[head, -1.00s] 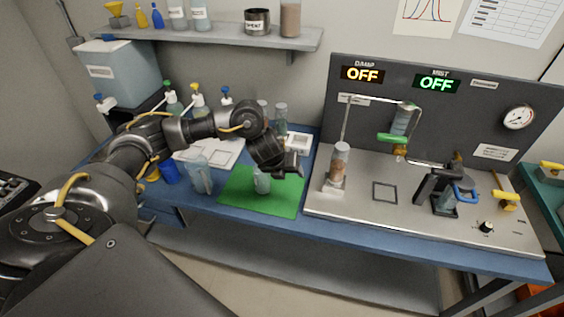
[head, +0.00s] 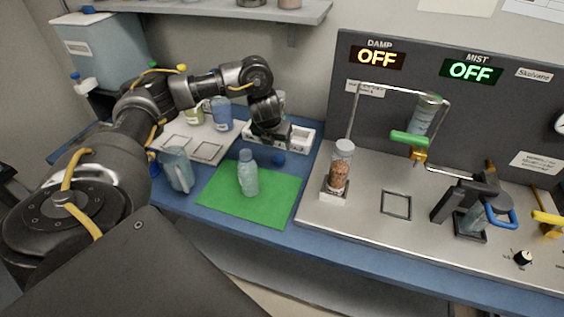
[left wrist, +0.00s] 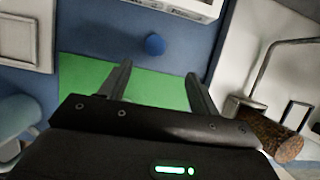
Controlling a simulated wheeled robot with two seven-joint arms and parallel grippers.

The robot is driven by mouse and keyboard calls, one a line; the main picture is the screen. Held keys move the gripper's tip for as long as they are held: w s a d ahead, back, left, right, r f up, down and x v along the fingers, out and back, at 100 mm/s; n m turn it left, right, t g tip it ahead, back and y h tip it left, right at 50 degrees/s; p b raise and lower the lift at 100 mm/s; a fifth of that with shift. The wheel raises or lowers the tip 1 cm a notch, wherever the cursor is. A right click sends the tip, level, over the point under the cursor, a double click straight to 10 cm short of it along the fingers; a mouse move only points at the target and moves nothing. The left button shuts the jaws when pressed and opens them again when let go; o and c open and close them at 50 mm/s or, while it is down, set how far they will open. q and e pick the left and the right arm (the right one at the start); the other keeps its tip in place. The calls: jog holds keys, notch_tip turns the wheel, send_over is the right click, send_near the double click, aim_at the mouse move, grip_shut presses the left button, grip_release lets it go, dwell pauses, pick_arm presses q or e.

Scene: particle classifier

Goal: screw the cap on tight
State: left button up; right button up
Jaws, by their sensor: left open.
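A clear bottle (head: 248,174) stands upright on the green mat (head: 218,197), with no coloured cap on its neck. A small round blue cap (head: 278,159) lies on the blue table just behind the mat. It also shows in the left wrist view (left wrist: 155,44), just beyond the fingertips and roughly in line with the gap between them. My left gripper (head: 277,141) is over the table behind the bottle, close to the cap. In the left wrist view its fingers (left wrist: 158,74) are apart with nothing between them. My right gripper is not in view.
A white rack (head: 303,137) stands behind the cap. A clear jug (head: 178,170) is left of the mat. To the right, a metal bench panel (head: 365,235) carries a jar of brown grains (head: 340,170), a wire frame and a black clamp (head: 455,198). The mat's front is clear.

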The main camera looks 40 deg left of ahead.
pick_arm(q)
jog(key=b, duration=0.2)
send_over(278, 159)
jog(key=s+d, duration=0.1)
jog(key=s, duration=0.1)
notch_tip(278, 159, down, 5)
jog(key=shift+f, duration=0.2)
jog(key=shift+d, duration=0.1)
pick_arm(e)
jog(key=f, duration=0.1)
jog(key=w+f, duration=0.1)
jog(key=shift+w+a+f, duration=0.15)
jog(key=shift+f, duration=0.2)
pick_arm(q)
jog(key=x, duration=0.4)
jog(key=shift+s+f, duration=0.15)
jog(key=shift+s, duration=0.15)
jog(key=shift+w+a+f, duration=0.3)
jog(key=shift+f, duration=0.25)
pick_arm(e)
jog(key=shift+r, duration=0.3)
